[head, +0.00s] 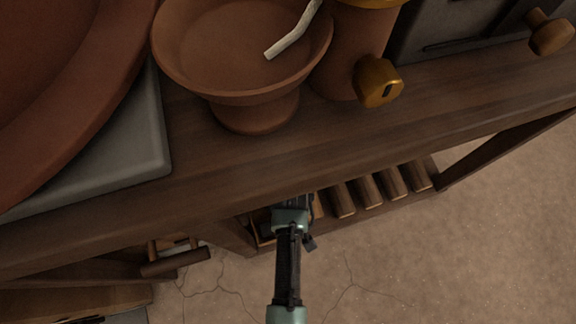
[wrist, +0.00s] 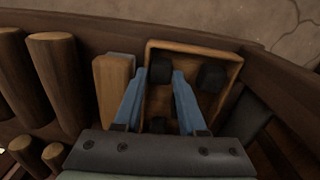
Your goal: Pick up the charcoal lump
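A small open wooden box (wrist: 193,51) holds several dark lumps that look like charcoal. One charcoal lump (wrist: 160,72) shows between my gripper's fingertips in the wrist view; whether it touches them I cannot tell. Another lump (wrist: 212,77) lies to the right of the fingers, and a dark piece (wrist: 157,124) shows lower, between the fingers. My gripper (wrist: 158,76) has two blue fingers spread apart, pointing into the box. In the head view my arm reaches beneath the table's front edge, and the fingertips are hidden.
A wooden block (wrist: 113,88) stands close to the left finger, beside the box. Several brown cylinders (wrist: 55,75) lie further left. In the head view, the table top (head: 330,150) overhangs this shelf and carries a clay bowl (head: 225,75).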

